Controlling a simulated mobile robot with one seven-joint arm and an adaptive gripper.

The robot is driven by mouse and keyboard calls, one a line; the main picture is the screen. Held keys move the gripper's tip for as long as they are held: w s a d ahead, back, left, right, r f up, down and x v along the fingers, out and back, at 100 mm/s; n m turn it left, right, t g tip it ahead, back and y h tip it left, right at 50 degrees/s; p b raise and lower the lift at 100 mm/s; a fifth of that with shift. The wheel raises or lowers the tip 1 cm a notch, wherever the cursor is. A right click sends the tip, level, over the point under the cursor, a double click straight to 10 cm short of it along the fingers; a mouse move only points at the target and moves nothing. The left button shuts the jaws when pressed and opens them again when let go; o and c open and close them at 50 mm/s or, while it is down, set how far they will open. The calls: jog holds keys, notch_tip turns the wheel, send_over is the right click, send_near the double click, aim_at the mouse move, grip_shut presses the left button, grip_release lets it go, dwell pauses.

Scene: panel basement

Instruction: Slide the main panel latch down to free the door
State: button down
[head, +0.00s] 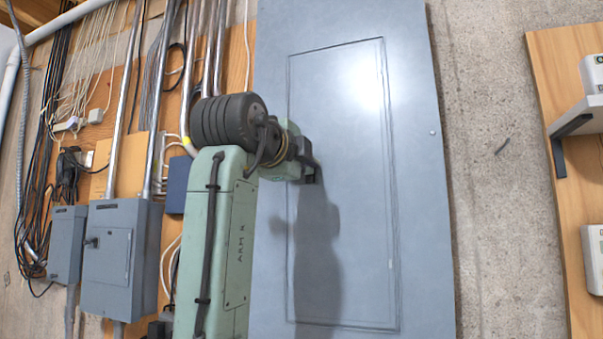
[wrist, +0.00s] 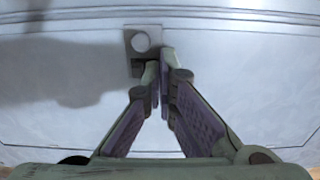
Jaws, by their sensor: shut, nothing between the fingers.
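The main panel (head: 350,130) is a tall grey metal cover with a rectangular door outlined by a groove. In the wrist view, the latch (wrist: 142,41) is a small grey plate with a round light knob and a dark slot below it. My gripper (wrist: 158,66) is shut and empty, its fingertips right at the latch's lower edge and overlapping it in the picture. I cannot tell whether they touch it. In the head view my arm and gripper (head: 312,172) reach to the door's left side, and the latch is hidden behind them. The door looks closed.
Two smaller grey electrical boxes (head: 118,255) with conduits and loose cables stand left of the panel. Bare concrete wall (head: 490,150) lies to its right, then a wooden board (head: 560,70) with a shelf. The space before the door's right part is clear.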

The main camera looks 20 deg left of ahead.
jog(key=shift+s+r, duration=0.1)
jog(key=shift+s, duration=0.05)
dwell(0.3)
jog(key=s, duration=0.6)
jog(key=shift+s+b, duration=0.4)
jog(key=shift+a, duration=0.1)
